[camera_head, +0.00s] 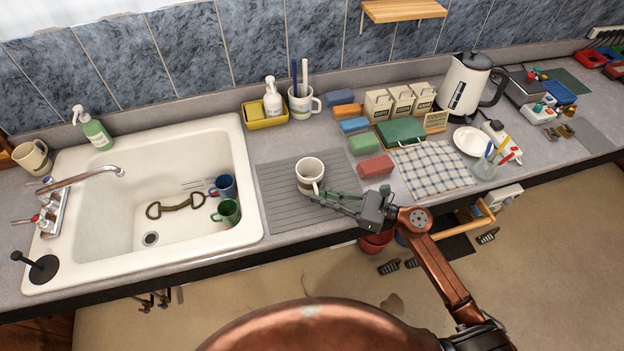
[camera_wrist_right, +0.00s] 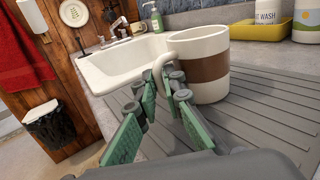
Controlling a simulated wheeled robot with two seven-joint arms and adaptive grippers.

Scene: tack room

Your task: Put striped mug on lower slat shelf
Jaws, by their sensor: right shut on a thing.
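The striped mug (camera_head: 309,176) is cream with a broad brown band. It is upright at the grey ribbed drying mat (camera_head: 280,213), right of the sink. In the right wrist view the mug (camera_wrist_right: 206,62) appears to rest on the mat, its handle toward my gripper. My right gripper (camera_head: 322,199) is shut on the handle; its green fingers (camera_wrist_right: 167,88) close around it. A wooden slat shelf (camera_head: 404,10) is on the tiled wall at the top; only this one shelf shows. My left gripper is not in view.
The sink (camera_head: 100,215) holds a blue mug (camera_head: 224,187) and a green mug (camera_head: 227,212). A yellow tray (camera_head: 265,122) and a brush mug (camera_head: 303,104) stand behind the mat. Coloured blocks, boxes and a kettle (camera_head: 468,88) crowd the counter below and right of the shelf.

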